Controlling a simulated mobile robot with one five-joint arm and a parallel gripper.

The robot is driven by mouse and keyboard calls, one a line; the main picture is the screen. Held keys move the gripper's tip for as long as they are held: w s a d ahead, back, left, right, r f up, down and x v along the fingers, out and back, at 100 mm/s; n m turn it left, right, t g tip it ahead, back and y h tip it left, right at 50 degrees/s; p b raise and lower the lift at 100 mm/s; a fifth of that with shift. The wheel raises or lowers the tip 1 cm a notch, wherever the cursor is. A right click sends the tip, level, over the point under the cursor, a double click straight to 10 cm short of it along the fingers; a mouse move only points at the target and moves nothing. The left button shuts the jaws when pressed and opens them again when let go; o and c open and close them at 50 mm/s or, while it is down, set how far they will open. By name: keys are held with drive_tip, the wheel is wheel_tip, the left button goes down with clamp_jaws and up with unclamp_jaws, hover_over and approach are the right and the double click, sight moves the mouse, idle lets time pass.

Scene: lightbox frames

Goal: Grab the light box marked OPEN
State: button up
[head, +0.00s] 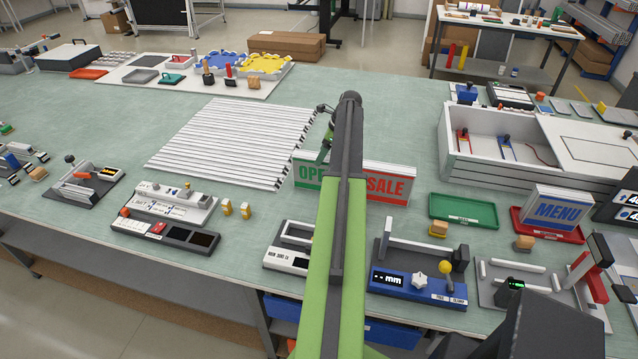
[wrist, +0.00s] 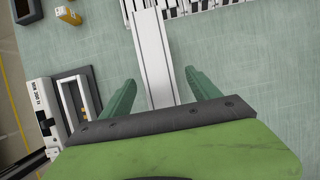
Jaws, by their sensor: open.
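My gripper (head: 324,146) is over the OPEN box, partly hidden by my arm. In the wrist view my gripper (wrist: 160,80) is open, with a finger on each side of a long white top edge (wrist: 154,50). Its lettering does not show there; contact cannot be told.
White slats (head: 230,140) lie flat behind and left of the OPEN box. A green tray (head: 463,210) and red tray (head: 545,226) lie to the right. Small devices line the front edge, including a blue gauge (head: 418,283).

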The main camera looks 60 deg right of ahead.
sight(319, 172)
drive_tip(key=shift+w+a+f, duration=0.1)
drive_tip(key=shift+w+f, duration=0.15)
drive_tip(key=shift+f, duration=0.4)
drive_tip(key=shift+r, duration=0.1)
drive_tip(key=b+x, duration=0.4)
drive_tip(key=x, duration=0.1)
drive_tip(key=shift+w+a, duration=0.1)
drive_tip(key=shift+f+b, duration=0.2)
drive_tip(key=shift+b, duration=0.3)
clamp_jaws()
